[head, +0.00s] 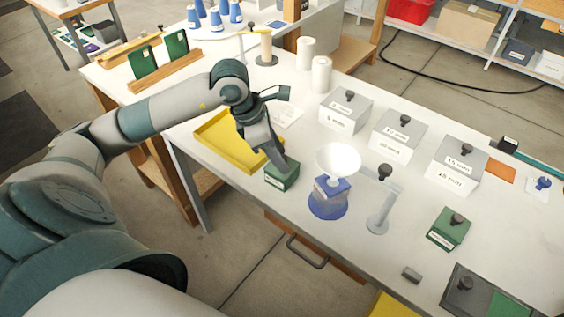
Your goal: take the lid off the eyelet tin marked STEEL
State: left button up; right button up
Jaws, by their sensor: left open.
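Two small green tins with white labels stand on the white table (330,235). I cannot read either label, so I cannot tell which is marked STEEL. The left green tin (281,182) sits at the front edge, beside the yellow tray. My left gripper (282,164) is open and points down at the top of this tin, covering much of it, including any knob. I cannot tell whether the fingers touch it. The right green tin (447,232) has its lid on, with a dark knob on top. My right gripper is not in view.
Several grey boxes with mm labels (393,137) stand behind. A yellow tray (222,150) lies left.

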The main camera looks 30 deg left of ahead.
pick_arm(q)
jog(key=shift+c, duration=0.7)
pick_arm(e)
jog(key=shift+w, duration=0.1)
pick_arm(q)
grip_shut()
